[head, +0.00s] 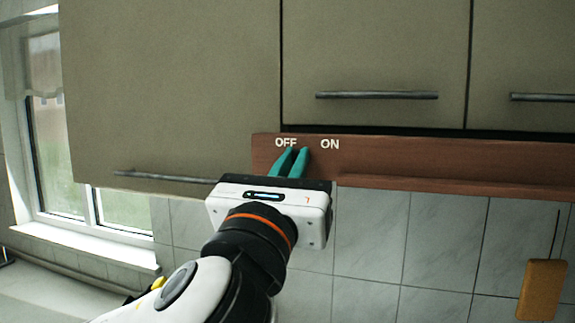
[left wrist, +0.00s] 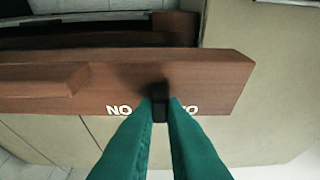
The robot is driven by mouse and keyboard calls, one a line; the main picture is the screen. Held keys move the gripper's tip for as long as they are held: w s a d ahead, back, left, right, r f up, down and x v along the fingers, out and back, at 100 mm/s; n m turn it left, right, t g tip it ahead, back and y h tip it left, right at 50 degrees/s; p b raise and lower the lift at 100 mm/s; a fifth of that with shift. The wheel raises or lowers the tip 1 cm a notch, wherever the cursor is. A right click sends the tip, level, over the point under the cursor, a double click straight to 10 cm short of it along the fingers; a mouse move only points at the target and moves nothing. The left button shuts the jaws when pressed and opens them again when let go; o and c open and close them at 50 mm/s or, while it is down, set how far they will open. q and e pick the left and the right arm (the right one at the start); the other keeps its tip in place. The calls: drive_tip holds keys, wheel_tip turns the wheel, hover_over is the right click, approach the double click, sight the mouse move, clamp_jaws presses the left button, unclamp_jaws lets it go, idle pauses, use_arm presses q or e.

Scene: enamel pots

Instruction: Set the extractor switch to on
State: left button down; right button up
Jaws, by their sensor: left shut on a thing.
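The brown wooden extractor panel (head: 420,170) runs below the wall cupboards in the head view, with white OFF and ON labels near its left end. It also shows upside down in the left wrist view (left wrist: 215,75), where the small black switch (left wrist: 160,92) sits between the labels. My left gripper (head: 293,151) has its teal fingertips at the panel, under and just right of OFF and left of ON. In the left wrist view its fingers (left wrist: 160,106) are shut on the switch from both sides. The head view hides the switch behind the fingers. My right gripper is in neither view.
Beige cupboards (head: 375,45) with metal bar handles hang above and to the left of the panel. Grey wall tiles (head: 370,235) lie below. A window (head: 60,130) is at the left. An orange-yellow board (head: 542,290) hangs at the lower right.

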use_arm(q)
drive_tip(key=shift+s+d, duration=0.3)
drive_tip(key=shift+d, duration=0.6)
drive_tip(key=c, duration=1.5)
unclamp_jaws()
drive_tip(key=shift+a, duration=0.1)
drive_tip(key=b+v, duration=0.6)
drive_tip(key=v, duration=0.6)
drive_tip(key=shift+a+b, duration=0.1)
drive_tip(key=shift+b, duration=0.25)
